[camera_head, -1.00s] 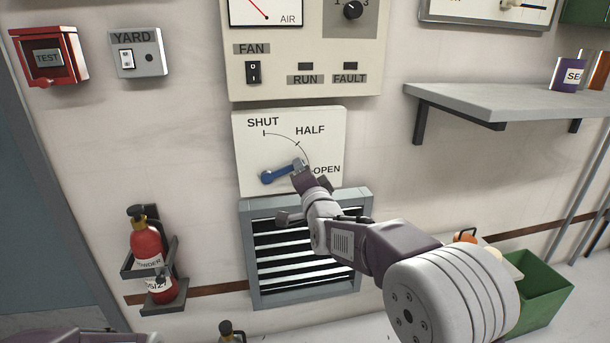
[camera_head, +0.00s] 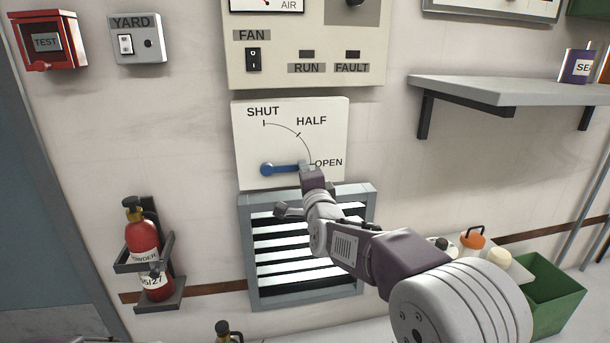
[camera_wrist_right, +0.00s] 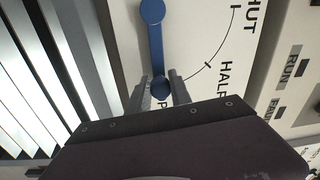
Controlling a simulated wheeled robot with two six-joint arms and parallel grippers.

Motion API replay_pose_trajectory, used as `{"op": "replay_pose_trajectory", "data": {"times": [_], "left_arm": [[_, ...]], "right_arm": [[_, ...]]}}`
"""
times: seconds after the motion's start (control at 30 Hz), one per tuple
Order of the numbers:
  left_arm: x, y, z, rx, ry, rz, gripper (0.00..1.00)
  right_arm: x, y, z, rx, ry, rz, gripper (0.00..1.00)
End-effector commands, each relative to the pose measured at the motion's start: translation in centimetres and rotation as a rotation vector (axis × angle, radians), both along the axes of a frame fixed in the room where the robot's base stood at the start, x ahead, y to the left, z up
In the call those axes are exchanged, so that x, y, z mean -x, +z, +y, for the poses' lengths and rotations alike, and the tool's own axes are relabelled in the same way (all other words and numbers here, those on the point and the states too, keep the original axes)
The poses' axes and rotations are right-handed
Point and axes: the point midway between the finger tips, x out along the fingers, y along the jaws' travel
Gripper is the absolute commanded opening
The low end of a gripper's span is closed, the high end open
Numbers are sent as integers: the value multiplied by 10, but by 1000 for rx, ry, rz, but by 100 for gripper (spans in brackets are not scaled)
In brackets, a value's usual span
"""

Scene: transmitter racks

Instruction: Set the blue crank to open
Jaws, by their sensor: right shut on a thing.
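The blue crank (camera_head: 284,169) is on a white panel (camera_head: 250,148) marked SHUT, HALF and OPEN along an arc. Its pivot is at the left and its arm lies nearly level, pointing right toward the OPEN mark. In the right wrist view the crank (camera_wrist_right: 154,42) runs down from its round pivot to a knob between my fingers. My right gripper (camera_head: 307,168) is shut on the crank's free end, and the same gripper (camera_wrist_right: 162,88) shows in the wrist view with a finger on each side of the knob. My left gripper is not in view.
A louvred vent (camera_head: 243,245) sits just below the panel. A control box (camera_head: 300,84) with a FAN switch is above. A grey shelf (camera_head: 500,92) juts out at right. A fire extinguisher (camera_head: 143,236) hangs at left. A green bin (camera_head: 560,298) stands at lower right.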

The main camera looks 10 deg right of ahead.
Motion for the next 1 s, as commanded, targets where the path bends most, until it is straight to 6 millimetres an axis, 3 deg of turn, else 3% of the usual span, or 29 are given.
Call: {"op": "replay_pose_trajectory", "data": {"times": [0.17,0.2,0.27,0.67,1.0], "left_arm": [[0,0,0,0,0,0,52],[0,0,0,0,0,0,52],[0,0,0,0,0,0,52],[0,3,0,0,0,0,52],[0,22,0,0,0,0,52]], "right_arm": [[0,-3,0,-1,1,6,0],[0,-3,0,-1,1,6,30],[0,-3,0,-1,1,6,47],[7,0,0,0,0,4,47],[67,-2,-2,0,2,5,47]]}}
